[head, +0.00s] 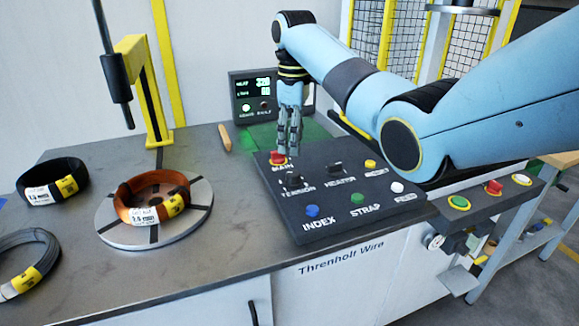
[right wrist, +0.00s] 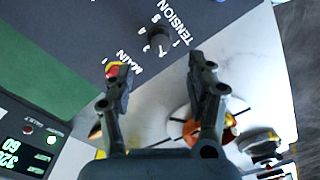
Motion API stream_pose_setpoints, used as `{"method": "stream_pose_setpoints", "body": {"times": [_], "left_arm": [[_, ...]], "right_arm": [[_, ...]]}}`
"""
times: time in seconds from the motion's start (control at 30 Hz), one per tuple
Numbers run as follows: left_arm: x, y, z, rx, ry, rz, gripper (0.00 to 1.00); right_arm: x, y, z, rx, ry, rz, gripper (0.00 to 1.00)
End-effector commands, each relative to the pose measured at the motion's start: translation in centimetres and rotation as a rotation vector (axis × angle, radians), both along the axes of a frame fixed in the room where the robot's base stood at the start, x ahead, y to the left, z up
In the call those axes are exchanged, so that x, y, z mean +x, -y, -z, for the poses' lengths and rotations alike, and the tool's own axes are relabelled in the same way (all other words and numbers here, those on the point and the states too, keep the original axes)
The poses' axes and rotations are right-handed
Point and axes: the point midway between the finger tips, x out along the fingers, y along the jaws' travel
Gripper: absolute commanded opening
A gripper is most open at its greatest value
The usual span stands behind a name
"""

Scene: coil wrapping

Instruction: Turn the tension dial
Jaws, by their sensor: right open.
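The tension dial (head: 292,180) is a small black knob on the dark control panel (head: 340,215), beside its TENSION label. In the right wrist view the dial (right wrist: 158,40) has a printed number scale around it and lies between and beyond the fingertips. My right gripper (head: 289,148) points down over the panel's back left corner, close to the red MAIN switch (head: 277,158). Its fingers (right wrist: 155,65) are apart with nothing between them. I cannot tell the exact height of the fingertips above the panel. My left gripper is not in view.
The panel also carries a HEATER dial (head: 334,168), a blue INDEX button (head: 312,210), a green STRAP button (head: 357,198) and others. A display (head: 252,95) stands behind. A copper coil (head: 152,196) lies on a round turntable (head: 112,230) at left. Bare table lies between.

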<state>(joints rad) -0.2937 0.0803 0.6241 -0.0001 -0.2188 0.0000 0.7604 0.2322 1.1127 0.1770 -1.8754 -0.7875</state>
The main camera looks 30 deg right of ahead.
Motion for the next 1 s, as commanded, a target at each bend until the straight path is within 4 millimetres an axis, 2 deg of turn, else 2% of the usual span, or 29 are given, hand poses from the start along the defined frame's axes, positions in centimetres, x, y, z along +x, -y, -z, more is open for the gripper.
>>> {"method": "stream_pose_setpoints", "body": {"times": [0.1,0.2,0.4,0.6,0.83,1.0], "left_arm": [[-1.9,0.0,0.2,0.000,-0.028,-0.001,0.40],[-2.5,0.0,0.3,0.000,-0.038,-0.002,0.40],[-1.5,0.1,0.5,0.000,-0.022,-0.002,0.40],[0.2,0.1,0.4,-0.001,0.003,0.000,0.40],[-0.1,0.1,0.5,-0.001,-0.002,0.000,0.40],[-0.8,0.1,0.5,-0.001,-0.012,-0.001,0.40]], "right_arm": [[-0.1,0.0,2.6,0.001,-0.006,0.000,0.56],[-0.1,0.0,4.6,0.000,-0.004,0.000,0.56],[-0.1,0.0,7.6,0.000,-0.002,0.001,0.56],[0.0,0.0,8.7,-0.001,-0.001,0.000,0.56],[0.0,0.0,8.7,-0.001,-0.001,0.000,0.55],[0.0,0.0,8.6,0.000,0.000,0.000,0.33]]}}
